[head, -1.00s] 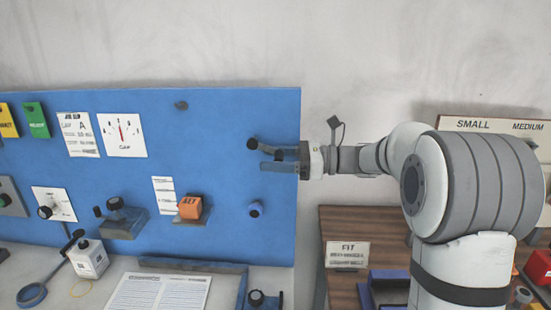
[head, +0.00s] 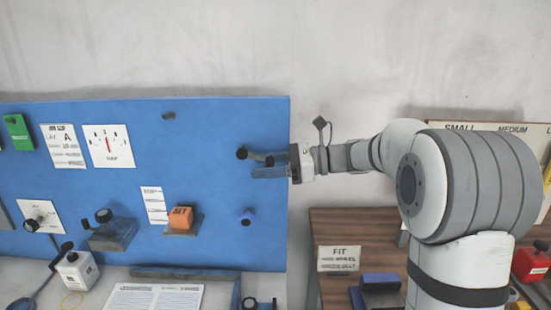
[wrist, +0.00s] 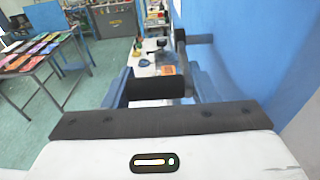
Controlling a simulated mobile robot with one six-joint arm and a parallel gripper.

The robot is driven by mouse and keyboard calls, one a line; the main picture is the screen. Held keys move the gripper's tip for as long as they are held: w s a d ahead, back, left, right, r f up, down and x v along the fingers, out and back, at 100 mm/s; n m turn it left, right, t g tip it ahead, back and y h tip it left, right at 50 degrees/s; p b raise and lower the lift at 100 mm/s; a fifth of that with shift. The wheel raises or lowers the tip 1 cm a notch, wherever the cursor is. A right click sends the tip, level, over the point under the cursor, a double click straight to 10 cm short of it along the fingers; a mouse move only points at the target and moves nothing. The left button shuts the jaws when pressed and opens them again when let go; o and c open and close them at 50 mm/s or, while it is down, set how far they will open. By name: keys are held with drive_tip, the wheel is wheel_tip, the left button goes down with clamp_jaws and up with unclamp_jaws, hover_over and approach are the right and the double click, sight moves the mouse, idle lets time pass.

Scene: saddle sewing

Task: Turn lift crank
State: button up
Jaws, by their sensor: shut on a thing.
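The lift crank (head: 242,153) is a dark crank near the right edge of the blue panel. In the wrist view its dark handle (wrist: 150,89) lies between my fingers, and a dark arm runs from it up to the panel side. My gripper (head: 264,165) reaches in from the right, beside the panel face, and is shut on the crank handle. In the head view my blue fingers partly hide the handle. The grip stands slightly lower and to the right of the crank's dark end.
A wooden table (head: 385,226) with a FIT sign (head: 338,259) stands to the right.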

drive_tip(key=shift+s, duration=0.1)
drive_tip(key=o, duration=1.2)
drive_tip(key=shift+s, duration=0.25)
drive_tip(key=shift+w, duration=0.15)
drive_tip(key=shift+d, duration=0.1)
drive_tip(key=d, duration=0.2)
drive_tip(key=d+b, duration=0.1)
drive_tip(key=d, duration=0.2)
drive_tip(key=d+r, duration=0.1)
drive_tip(key=d, duration=0.1)
drive_tip(key=shift+w+d+r, duration=0.1)
drive_tip(key=shift+d, duration=0.2)
